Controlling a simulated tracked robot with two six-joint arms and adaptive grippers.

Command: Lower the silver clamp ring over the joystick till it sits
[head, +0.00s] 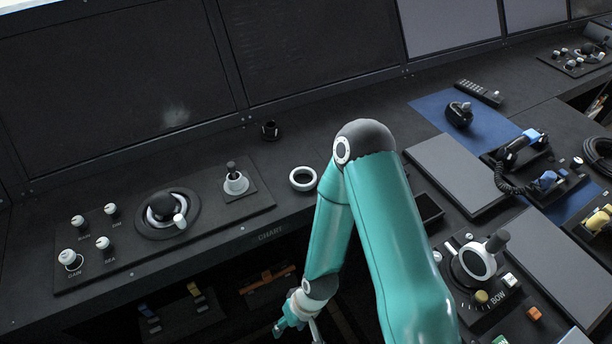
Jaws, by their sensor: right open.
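A small joystick (231,168) with a dark stick stands on the panel at the left of the console, with a pale silver-grey collar (236,184) around its foot. I cannot tell whether this collar is a separate ring. A pale ring (303,189) lies flat on the console to the right of that panel, apart from the joystick; its silver tone is hard to judge. My right gripper (294,326) hangs low in front of the console edge, below the ring, partly cut off by the frame. It is open and I see nothing in it. My left gripper is out of view.
A trackball (162,206) and several white knobs share the joystick's panel. A dark cup (270,130) stands behind the ring. At right is a BOW control with a dark handle and pale ring (473,265). My right arm covers the console's middle.

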